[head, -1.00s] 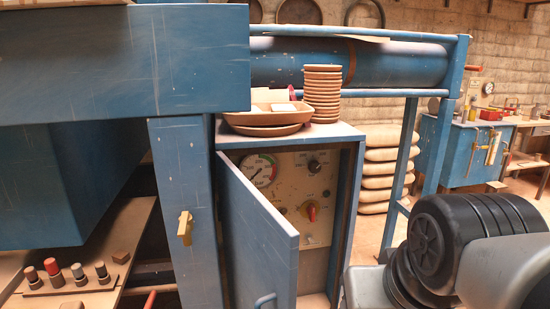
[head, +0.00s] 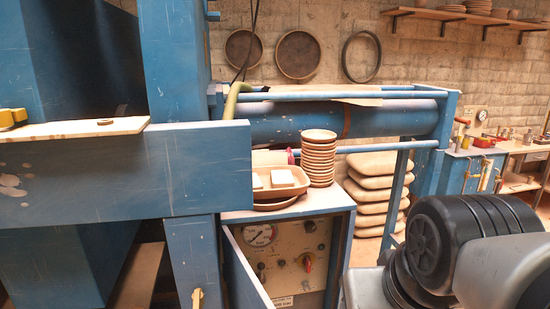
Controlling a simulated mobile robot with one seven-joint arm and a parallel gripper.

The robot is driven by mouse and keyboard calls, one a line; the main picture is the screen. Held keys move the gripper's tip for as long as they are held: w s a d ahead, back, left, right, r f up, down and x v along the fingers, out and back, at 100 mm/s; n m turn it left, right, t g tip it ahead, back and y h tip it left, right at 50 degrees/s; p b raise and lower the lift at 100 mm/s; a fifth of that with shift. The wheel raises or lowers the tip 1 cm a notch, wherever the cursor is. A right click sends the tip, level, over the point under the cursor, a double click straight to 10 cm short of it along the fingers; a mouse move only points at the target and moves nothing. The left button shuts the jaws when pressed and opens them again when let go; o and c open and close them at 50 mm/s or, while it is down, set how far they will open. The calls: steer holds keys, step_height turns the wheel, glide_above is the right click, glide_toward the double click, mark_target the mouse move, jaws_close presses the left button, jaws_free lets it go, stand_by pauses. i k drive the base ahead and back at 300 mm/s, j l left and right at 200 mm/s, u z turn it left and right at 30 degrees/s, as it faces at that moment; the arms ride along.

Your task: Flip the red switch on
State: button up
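The red switch (head: 308,261) is a small red rotary knob on a beige control panel (head: 285,262) inside a blue cabinet (head: 338,255), low in the middle of the head view. A round dial gauge (head: 260,235) sits up and left of it, and a dark knob (head: 310,226) sits above it. The cabinet's blue door (head: 243,270) stands open on the left side. The knob's exact setting is too small to tell. My gripper is not in view; grey and black parts of my arm fill the lower right.
Stacked brown dishes (head: 318,158) and a tray (head: 278,184) with white blocks stand on the cabinet top. A blue beam (head: 120,170) crosses the left. A blue cylinder (head: 300,121) lies behind. Pale sacks (head: 375,190) are piled behind right.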

mark_target(307, 262)
steer(key=k+j+z, duration=0.15)
steer(key=k+j, duration=0.15)
steer(key=k, duration=0.15)
steer(key=l+z, duration=0.15)
steer(key=l, duration=0.3)
steer(key=i+l+z, duration=0.35)
steer(key=i, duration=0.3)
steer(key=l, duration=0.1)
